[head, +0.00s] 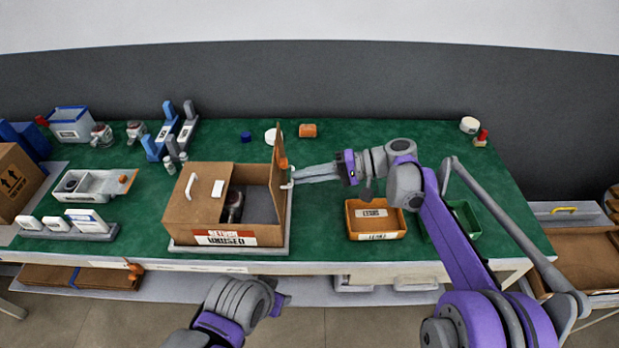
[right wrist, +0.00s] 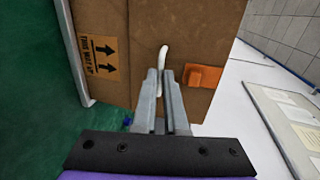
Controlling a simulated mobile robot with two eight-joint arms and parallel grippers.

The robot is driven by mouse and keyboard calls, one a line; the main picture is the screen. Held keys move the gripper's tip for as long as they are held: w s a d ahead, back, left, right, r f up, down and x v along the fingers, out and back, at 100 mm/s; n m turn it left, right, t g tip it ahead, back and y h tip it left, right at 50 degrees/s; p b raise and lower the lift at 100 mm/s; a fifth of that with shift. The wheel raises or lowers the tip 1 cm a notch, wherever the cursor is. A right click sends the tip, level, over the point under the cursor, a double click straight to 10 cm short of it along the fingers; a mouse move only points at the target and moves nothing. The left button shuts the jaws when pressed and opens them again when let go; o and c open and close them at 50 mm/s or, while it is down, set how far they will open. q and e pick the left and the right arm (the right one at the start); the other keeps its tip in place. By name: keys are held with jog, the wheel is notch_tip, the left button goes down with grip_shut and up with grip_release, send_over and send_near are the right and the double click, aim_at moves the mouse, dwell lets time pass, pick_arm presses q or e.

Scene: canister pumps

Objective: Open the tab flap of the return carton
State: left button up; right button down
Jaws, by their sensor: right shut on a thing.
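The return carton (head: 180,205) is brown, with a red-and-white label on its front, and sits on a grey tray. Its left flap lies closed and bears a white tab (head: 190,186). Its right flap (head: 276,165) stands upright, leaving that side open; a dark pump shows inside. This flap carries a white tab and an orange piece (right wrist: 205,76). My right gripper (head: 292,177) is at the flap's outer side, its fingers shut on the white tab (right wrist: 163,55) in the right wrist view. My left gripper (head: 280,298) is low in front of the table; its fingers cannot be made out.
An orange bin (head: 377,235) and a green bin (head: 428,236) stand right of the carton, under my right arm. A white tray (head: 92,193) and a rack (head: 70,230) stand on the left. Another carton (head: 15,180) is at the far left. Green mat around the orange bin is clear.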

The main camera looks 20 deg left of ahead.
pick_arm(q)
jog(key=shift+s+d+f+b, duration=0.1)
jog(key=shift+s+f+b, duration=0.05)
jog(key=shift+f+b, duration=2.05)
pick_arm(e)
jog(key=shift+w+d+f+g+y, duration=0.1)
jog(key=shift+d+f+g+y, duration=0.2)
jog(key=shift+f+y, duration=0.4)
jog(key=shift+w+d+f+g+y, duration=0.15)
jog(key=shift+d+f+y, duration=0.25)
jog(key=shift+y, duration=0.5)
pick_arm(q)
jog(key=shift+f, duration=0.15)
